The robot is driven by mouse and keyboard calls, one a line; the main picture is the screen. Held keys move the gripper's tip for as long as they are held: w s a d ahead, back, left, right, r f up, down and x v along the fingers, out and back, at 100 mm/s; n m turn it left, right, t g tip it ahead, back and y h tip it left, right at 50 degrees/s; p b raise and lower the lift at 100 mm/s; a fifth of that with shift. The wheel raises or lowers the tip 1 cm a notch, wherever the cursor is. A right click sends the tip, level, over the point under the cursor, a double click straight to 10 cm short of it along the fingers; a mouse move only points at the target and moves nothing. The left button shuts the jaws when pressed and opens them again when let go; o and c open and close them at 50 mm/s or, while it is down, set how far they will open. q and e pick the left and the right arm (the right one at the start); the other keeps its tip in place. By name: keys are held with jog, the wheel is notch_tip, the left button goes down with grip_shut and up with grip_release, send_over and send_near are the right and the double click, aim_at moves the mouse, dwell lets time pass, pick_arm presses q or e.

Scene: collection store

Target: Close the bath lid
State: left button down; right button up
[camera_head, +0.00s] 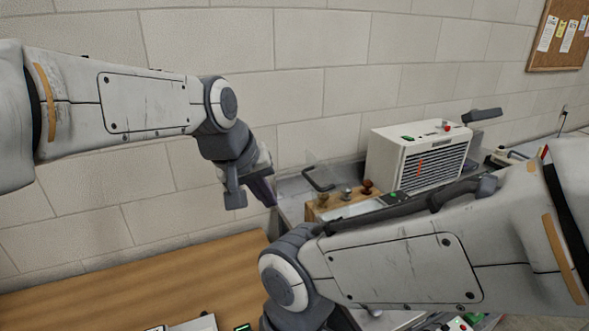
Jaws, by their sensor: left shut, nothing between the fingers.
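The bath lid (325,170) looks like a clear, nearly see-through panel standing raised, with a dark curved handle (319,181) at its lower left. The bath itself is hard to make out; my right arm covers much of that area. My left gripper (266,190) is shut and empty, pointing down, to the left of the lid and apart from it in the picture. My right arm crosses the lower right; its gripper is out of sight below the frame's edge.
A white louvred box (415,155) stands on the grey bench behind my right arm. Several small knobbed pieces (346,194) stand in front of it. A wooden tabletop (150,275) at the lower left is mostly clear. A brick wall closes the back.

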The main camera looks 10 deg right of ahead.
pick_arm(q)
jog(key=w+d+r+n+t, duration=0.1)
jog(key=w+r+n, duration=0.1)
jog(key=w+r, duration=0.35)
jog(key=w+d+f+p, duration=0.5)
jog(key=d+f+p, duration=0.1)
jog(key=d+f, duration=0.2)
jog(key=shift+w+d+f+h, duration=0.15)
jog(key=shift+f+h, duration=0.15)
jog(key=shift+f, duration=0.1)
